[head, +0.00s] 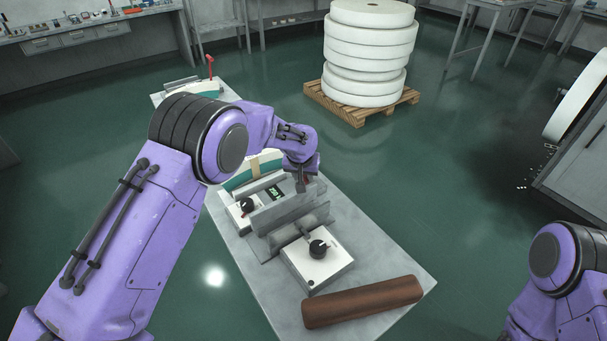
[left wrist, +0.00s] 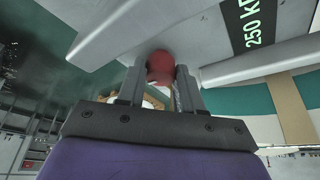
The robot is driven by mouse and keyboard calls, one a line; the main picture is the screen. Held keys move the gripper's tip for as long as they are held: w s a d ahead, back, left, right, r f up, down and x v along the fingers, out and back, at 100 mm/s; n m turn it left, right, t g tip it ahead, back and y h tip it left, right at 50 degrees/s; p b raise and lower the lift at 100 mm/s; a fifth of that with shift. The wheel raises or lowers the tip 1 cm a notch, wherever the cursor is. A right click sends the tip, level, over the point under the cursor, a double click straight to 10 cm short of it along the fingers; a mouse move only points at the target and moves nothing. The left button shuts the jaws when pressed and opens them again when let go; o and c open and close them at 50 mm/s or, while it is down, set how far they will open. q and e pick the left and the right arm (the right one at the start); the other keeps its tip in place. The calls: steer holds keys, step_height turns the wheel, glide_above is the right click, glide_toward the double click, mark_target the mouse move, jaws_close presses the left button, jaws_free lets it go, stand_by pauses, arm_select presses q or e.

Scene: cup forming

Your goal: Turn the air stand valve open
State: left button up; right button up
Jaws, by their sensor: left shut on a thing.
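A grey metal stand (head: 297,213) with a small dark display (head: 274,193) stands on the grey table. My left gripper (head: 302,183) is over the right part of this stand. In the left wrist view, the two fingers of my left gripper (left wrist: 160,85) are shut on a rounded red knob (left wrist: 160,65) beside the grey body. The display (left wrist: 254,22) there reads 250 kP, cut off by the frame edge. The knob's stem and how far it is turned are hidden. My right arm shows at the lower right, but its gripper is out of view.
White boxes with black knobs (head: 319,248) (head: 247,204) flank the stand. A brown roll (head: 362,301) lies at the table's front edge. A red-topped post (head: 210,66) stands at the table's far end. White rolls (head: 369,50) stack on a pallet (head: 361,117) beyond open green floor.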

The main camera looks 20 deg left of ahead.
arm_select(q)
steer(key=shift+a+m, duration=0.1)
steer(key=shift+m, duration=0.3)
steer(key=shift+m+h+p, duration=0.4)
steer(key=shift+m+h, duration=0.1)
steer(key=shift+m, duration=0.1)
steer(key=shift+a+m+h, duration=0.1)
steer(key=shift+m+h, duration=0.2)
steer(key=shift+m, duration=0.5)
steer(key=m+h, duration=0.1)
steer(key=m, duration=0.2)
steer(key=shift+w+a+f+m+g, duration=0.1)
steer(key=shift+m+g, duration=0.2)
steer(key=shift+m, duration=0.1)
steer(key=m+h+b, duration=0.1)
steer(key=m, duration=0.1)
steer(key=m+g+b, duration=0.1)
steer(key=m, duration=0.2)
steer(key=shift+w+a+h, duration=0.1)
steer(key=shift+h, duration=0.3)
steer(key=m+g+b, duration=0.1)
steer(key=m, duration=0.1)
steer(key=m+g+b, duration=0.1)
steer(key=m, duration=0.2)
steer(key=shift+w+h, duration=0.1)
steer(key=shift+h, duration=0.3)
steer(key=shift+m+g, duration=0.3)
steer(key=shift+m, duration=0.1)
